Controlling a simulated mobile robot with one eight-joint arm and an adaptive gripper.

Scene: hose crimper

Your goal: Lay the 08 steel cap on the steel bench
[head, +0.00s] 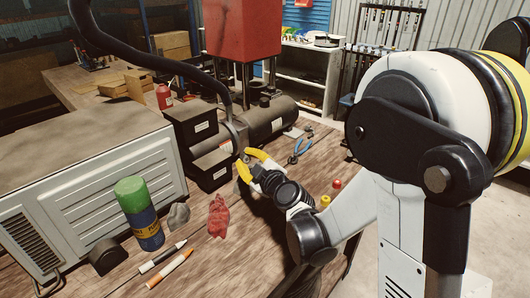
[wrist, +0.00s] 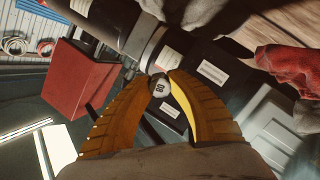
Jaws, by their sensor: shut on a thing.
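My gripper (head: 244,160), with yellow fingers, is over the wood-topped workbench, in front of the black boxes. In the wrist view the two fingertips (wrist: 163,82) are closed around a small round metal cap (wrist: 161,88). Its pale end face carries dark digits that look like 08. In the head view the cap is too small to make out clearly. It is held above the bench top. I cannot pick out a bench that is plainly steel; the nearby bench top (head: 210,265) looks like worn wood.
Black boxes (head: 197,127) stand behind my gripper. A red rag (head: 218,216), a green-topped can (head: 139,213), two markers (head: 169,268) and blue-handled pliers (head: 299,149) lie around it. A large grey machine (head: 95,175) fills the left. Bare wood shows at the front.

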